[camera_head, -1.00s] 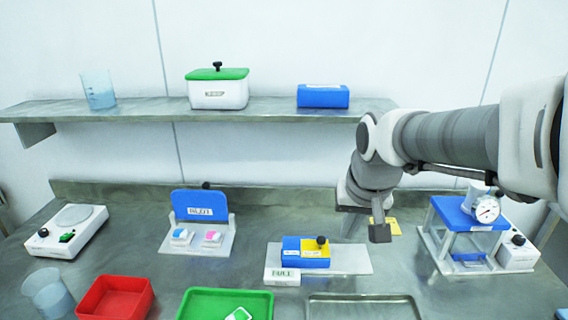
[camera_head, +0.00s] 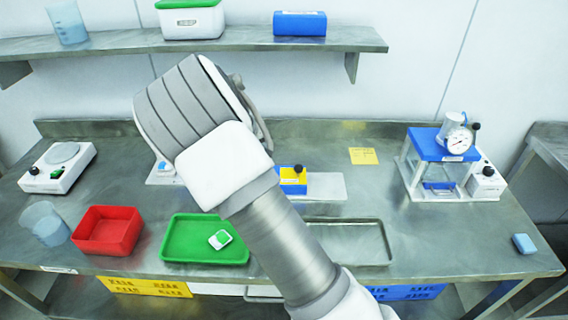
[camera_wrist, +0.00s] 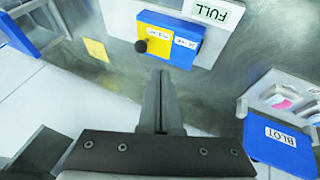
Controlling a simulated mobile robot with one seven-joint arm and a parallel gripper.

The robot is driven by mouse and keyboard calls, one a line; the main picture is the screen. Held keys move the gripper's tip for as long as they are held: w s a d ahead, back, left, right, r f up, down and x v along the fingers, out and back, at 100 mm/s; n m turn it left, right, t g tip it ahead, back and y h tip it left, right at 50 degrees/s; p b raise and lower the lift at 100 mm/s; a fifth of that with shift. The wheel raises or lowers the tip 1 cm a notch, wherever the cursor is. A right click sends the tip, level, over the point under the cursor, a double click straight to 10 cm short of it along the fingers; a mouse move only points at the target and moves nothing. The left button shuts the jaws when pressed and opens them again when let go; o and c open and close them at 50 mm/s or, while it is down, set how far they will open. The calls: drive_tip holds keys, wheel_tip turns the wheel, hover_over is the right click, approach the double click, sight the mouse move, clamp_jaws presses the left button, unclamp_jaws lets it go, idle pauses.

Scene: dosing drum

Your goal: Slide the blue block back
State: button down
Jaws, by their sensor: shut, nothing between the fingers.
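The blue block (camera_wrist: 190,52), with a yellow part (camera_wrist: 157,43) and a black knob (camera_wrist: 141,46), lies on a pale metal plate (camera_wrist: 118,15) in the wrist view. The FULL label (camera_wrist: 213,12) stands on its far side there, upside down. In the head view the block (camera_head: 291,189) is partly hidden behind my arm, while its plate (camera_head: 328,186) shows to its right. My gripper (camera_wrist: 161,73) is shut and empty. Its fingertips are close to the block's near edge in the wrist view; I cannot tell whether they touch. The head view hides the gripper behind my arm.
A blue press with a gauge (camera_head: 442,145) stands at the right. The BLOT stand (camera_wrist: 280,137) is beside my gripper in the wrist view. A green tray (camera_head: 190,252), a red bin (camera_head: 107,243) and an empty metal tray (camera_head: 372,258) lie in front. A shelf (camera_head: 240,42) runs behind.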

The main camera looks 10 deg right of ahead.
drive_tip(key=x, duration=0.3)
drive_tip(key=p+x, duration=0.1)
drive_tip(key=x, duration=0.2)
drive_tip(key=a+x, duration=0.1)
drive_tip(key=x, duration=0.3)
drive_tip(key=shift+w+f+p, duration=0.2)
drive_tip(key=shift+w+p, duration=0.15)
drive_tip(key=shift+w, duration=0.1)
drive_tip(key=d, duration=0.1)
drive_tip(key=d+f+p, duration=0.1)
drive_tip(key=d, duration=0.1)
drive_tip(key=shift+w+d, duration=0.1)
drive_tip(key=shift+d, duration=0.05)
drive_tip(key=shift+d+f, duration=0.1)
drive_tip(key=shift+d, duration=0.3)
